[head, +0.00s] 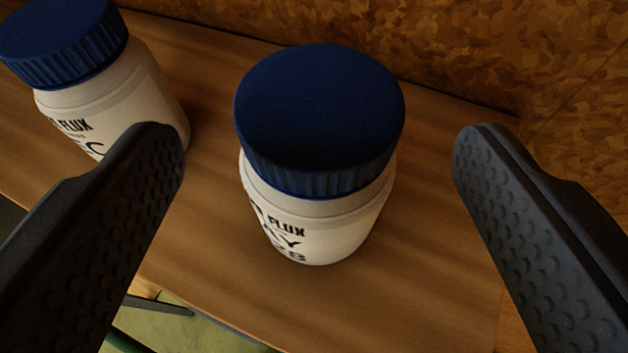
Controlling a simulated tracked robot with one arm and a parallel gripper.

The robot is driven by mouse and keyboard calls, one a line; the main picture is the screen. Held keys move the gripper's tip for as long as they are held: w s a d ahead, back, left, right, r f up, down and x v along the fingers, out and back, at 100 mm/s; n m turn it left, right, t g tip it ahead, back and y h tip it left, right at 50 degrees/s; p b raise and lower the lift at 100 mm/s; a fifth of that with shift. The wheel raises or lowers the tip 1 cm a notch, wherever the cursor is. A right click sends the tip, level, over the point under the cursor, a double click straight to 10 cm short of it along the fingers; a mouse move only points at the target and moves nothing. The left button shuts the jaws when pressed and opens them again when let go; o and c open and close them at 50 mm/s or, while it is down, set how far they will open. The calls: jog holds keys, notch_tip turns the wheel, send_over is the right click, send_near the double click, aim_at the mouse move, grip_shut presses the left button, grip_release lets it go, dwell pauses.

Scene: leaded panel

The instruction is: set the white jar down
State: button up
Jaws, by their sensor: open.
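A white jar (318,222) with a ribbed dark blue lid (318,110) stands upright on a brown wooden surface (430,270). Black lettering on its front includes "FLUX". My gripper (318,140) is open, with one dark, dimpled finger to the left of this jar and one to the right. Clear gaps show between both fingers and the jar. A second white jar (150,95) with a blue lid (62,40) stands at the upper left, partly hidden behind the left finger and cut off by the picture edge.
A mottled brown panel (420,40) rises behind the wooden surface. The surface's front edge is at the lower left, with a greenish floor (185,325) below. Bare wood lies in front of the middle jar and to its right.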

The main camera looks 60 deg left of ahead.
jog(key=v, duration=0.5)
jog(key=shift+s+d+r, duration=0.1)
jog(key=shift+d, duration=0.1)
jog(key=w+d+f+m+t+h, duration=0.3)
jog(key=w+d+f+m+h, duration=0.1)
jog(key=d, duration=0.5)
jog(key=w+d+f+m+t+h, duration=0.4)
jog(key=w+d+f+m+h, duration=0.1)
jog(key=d+f, duration=0.4)
jog(key=shift+m+h, duration=0.9)
jog(key=shift+h, duration=0.1)
jog(key=shift+s+d+f, duration=0.1)
jog(key=shift+d+f, duration=0.05)
jog(key=shift+d, duration=0.05)
notch_tip(320, 180, down, 16)
jog(key=b, duration=1.6)
